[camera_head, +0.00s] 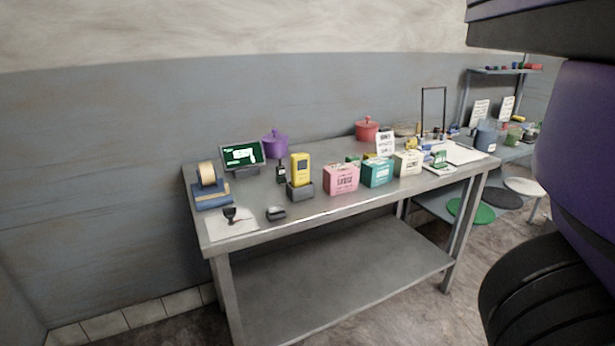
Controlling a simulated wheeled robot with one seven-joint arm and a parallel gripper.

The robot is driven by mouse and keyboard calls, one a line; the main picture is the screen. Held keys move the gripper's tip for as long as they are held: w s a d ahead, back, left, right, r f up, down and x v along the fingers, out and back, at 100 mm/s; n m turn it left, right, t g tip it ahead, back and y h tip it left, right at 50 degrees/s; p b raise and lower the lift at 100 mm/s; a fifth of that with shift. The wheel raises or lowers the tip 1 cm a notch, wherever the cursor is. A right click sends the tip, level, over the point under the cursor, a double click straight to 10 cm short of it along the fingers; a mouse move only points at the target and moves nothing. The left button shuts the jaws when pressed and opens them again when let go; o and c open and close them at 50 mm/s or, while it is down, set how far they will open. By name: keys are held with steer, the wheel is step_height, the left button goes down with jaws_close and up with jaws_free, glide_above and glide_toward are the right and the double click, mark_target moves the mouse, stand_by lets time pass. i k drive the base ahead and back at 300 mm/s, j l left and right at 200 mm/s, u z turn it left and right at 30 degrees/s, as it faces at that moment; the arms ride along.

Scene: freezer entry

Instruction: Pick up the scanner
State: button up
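A yellow handheld device with a dark screen, which looks like the scanner (301,168), stands upright in a dark grey cradle (300,192). The cradle sits on the grey metal table (335,212), left of the middle and near the front edge. Part of my arm fills the right side of the view, large and close. My gripper's fingers are not in view.
A black radio-like device (281,172) stands just left of the yellow one. A pink box (341,179) and a teal box (376,172) stand to its right. A small dark object (276,213) lies in front. A monitor (242,156) and purple pot (274,146) are behind.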

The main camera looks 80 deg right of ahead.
mark_target(300, 163)
steer(key=z, duration=1.75)
steer(key=i+l+u, duration=0.1)
steer(key=l+u, duration=0.2)
steer(key=l, duration=0.2)
steer(key=l+u, duration=0.35)
steer(key=l, duration=0.15)
steer(key=i, duration=0.05)
